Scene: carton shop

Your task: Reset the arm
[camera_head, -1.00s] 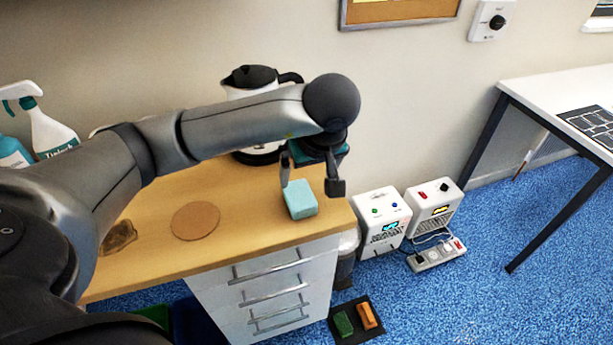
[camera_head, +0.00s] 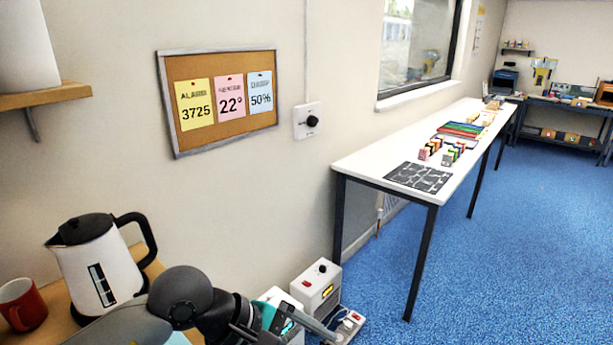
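My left arm comes in along the bottom edge. Its gripper (camera_head: 290,328) is at the bottom centre, pointing right, in front of the white boxes on the floor. Its fingers look spread apart, though the lower part is cut off by the frame edge. I see nothing held between them. A sliver of pale blue (camera_head: 178,339) shows below the arm at the bottom edge, perhaps the block on the wooden counter. My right gripper is not in view.
A white kettle (camera_head: 97,268) and a red mug (camera_head: 22,306) stand on the counter at lower left, close to my arm. A white box (camera_head: 316,288) stands on the blue floor. A long white table (camera_head: 375,160) runs along the wall. Floor at right is clear.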

